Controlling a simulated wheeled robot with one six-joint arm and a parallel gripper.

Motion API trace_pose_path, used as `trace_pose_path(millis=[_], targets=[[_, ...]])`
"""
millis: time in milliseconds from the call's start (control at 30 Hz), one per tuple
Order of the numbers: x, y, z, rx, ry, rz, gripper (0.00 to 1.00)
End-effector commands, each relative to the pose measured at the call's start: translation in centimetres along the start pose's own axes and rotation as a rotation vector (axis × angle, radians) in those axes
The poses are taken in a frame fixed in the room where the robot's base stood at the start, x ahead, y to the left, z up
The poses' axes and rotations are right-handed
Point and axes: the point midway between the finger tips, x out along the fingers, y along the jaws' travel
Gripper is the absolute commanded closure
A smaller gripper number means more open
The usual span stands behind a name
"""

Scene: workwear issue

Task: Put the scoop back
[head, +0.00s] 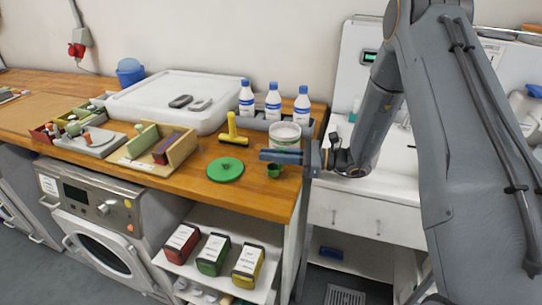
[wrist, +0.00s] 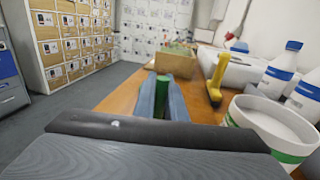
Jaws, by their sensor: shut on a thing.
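My gripper (head: 270,156) is shut on the green scoop (head: 274,171), whose small cup shows just below the fingers in the head view. In the wrist view a green part of the scoop (wrist: 162,82) stands between the two blue-grey fingers. The fingers are low over the front right of the wooden counter. A white tub (head: 285,136) with a green band stands open right behind the gripper. It also shows at the right of the wrist view (wrist: 270,122), with pale contents. A round green lid (head: 225,170) lies flat on the counter, left of the scoop.
A yellow T-shaped tool (head: 233,131) stands left of the tub. Several white bottles with blue caps (head: 273,101) stand behind it in a grey rack. A large white bin (head: 170,98) and a wooden box (head: 160,147) are further left. The counter (head: 250,205) is bare along its front edge.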

Motion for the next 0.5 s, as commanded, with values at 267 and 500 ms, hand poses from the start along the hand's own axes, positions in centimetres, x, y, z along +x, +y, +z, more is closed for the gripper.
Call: trace_pose_path(millis=[267, 500], targets=[[0.07, 0.04, -0.95, -0.001, 0.000, 0.001, 1.00], [0.09, 0.05, -1.28, -0.001, 0.000, 0.001, 1.00]])
